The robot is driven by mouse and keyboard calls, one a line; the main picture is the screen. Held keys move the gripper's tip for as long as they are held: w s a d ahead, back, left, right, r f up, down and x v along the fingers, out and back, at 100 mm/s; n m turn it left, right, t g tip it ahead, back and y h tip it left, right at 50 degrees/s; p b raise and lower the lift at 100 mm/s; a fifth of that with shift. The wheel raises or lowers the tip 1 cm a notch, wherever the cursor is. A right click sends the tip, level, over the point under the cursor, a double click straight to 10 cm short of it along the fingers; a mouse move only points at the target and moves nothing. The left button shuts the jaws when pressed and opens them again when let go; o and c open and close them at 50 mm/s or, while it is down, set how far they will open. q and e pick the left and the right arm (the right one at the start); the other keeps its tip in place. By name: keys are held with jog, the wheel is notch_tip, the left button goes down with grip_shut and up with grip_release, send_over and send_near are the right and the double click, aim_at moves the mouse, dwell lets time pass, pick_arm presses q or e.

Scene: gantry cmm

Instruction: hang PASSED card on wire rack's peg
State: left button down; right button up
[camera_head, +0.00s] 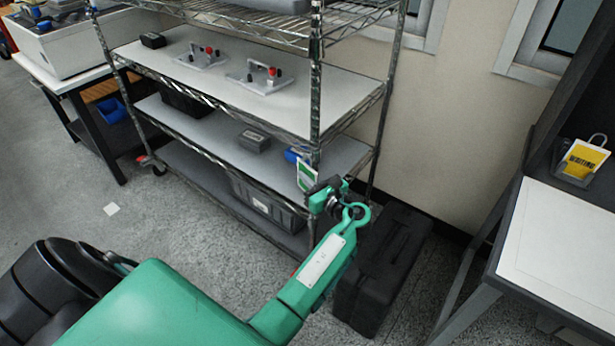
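A small white and green card (307,176), likely the PASSED card, is upright at the near corner post of the wire rack (316,95), at about the height of its lower shelf. Its print is too small to read. My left gripper (321,190) reaches in from the lower left, with its fingertips at the card's lower right edge. The fingers are too small and dark to show whether they are shut on the card or open beside it. The peg cannot be made out behind the card and gripper. My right gripper is not in view.
A yellow card (583,160) marked "WAITING" sits in a holder above the right-hand table (560,240). A black case (382,265) stands on the floor just right of my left forearm. Fixtures with red knobs (264,76) stand on the rack's upper shelf.

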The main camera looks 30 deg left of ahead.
pick_arm(q)
jog(key=shift+s+f+p, duration=0.1)
jog(key=shift+f+p, duration=0.15)
jog(key=shift+p, duration=0.05)
jog(key=shift+f, duration=0.1)
dwell(0.3)
jog(key=c, duration=1.5)
grip_release()
jog(key=shift+c, duration=0.2)
jog(key=shift+r, duration=0.3)
jog(key=shift+o, duration=0.3)
